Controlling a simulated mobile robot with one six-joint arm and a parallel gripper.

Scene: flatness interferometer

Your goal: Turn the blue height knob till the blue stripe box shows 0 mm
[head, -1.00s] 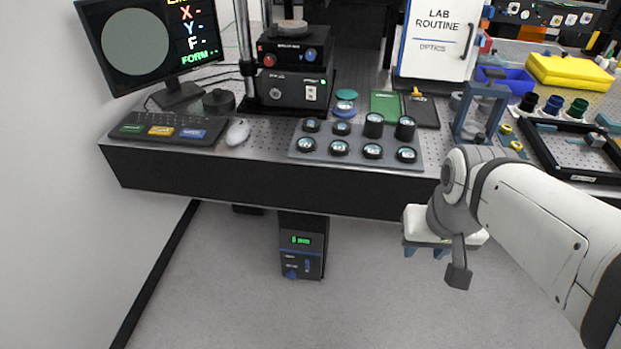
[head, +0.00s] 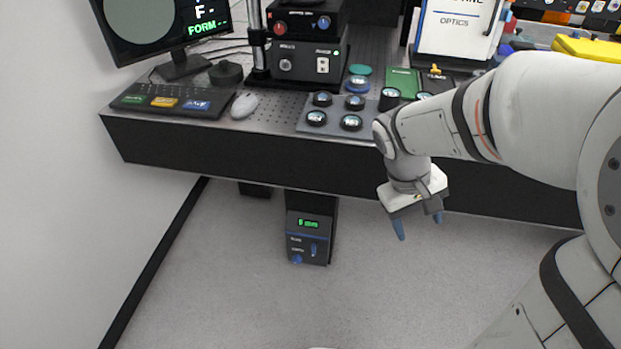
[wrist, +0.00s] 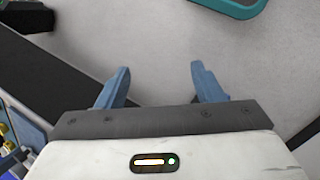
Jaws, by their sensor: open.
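A dark box with a blue stripe (head: 309,237) stands low under the table in the head view. Its small green display (head: 308,223) is lit, but the digits are too small to read surely. The blue knob (head: 297,259) sits at the lower left of its front face. My gripper (head: 419,226) hangs in front of the table edge, right of the box and clear of it, with blue fingers pointing down. In the wrist view my gripper (wrist: 163,88) is open and empty, with grey floor between the fingers. The knob and box do not clearly show there.
The table's dark front edge (head: 240,160) runs above the box. A lens tray (head: 335,136), mouse (head: 244,105) and keyboard (head: 172,100) lie on top. The floor (head: 240,290) around the box is clear. A teal-edged object (wrist: 235,8) shows in the wrist view.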

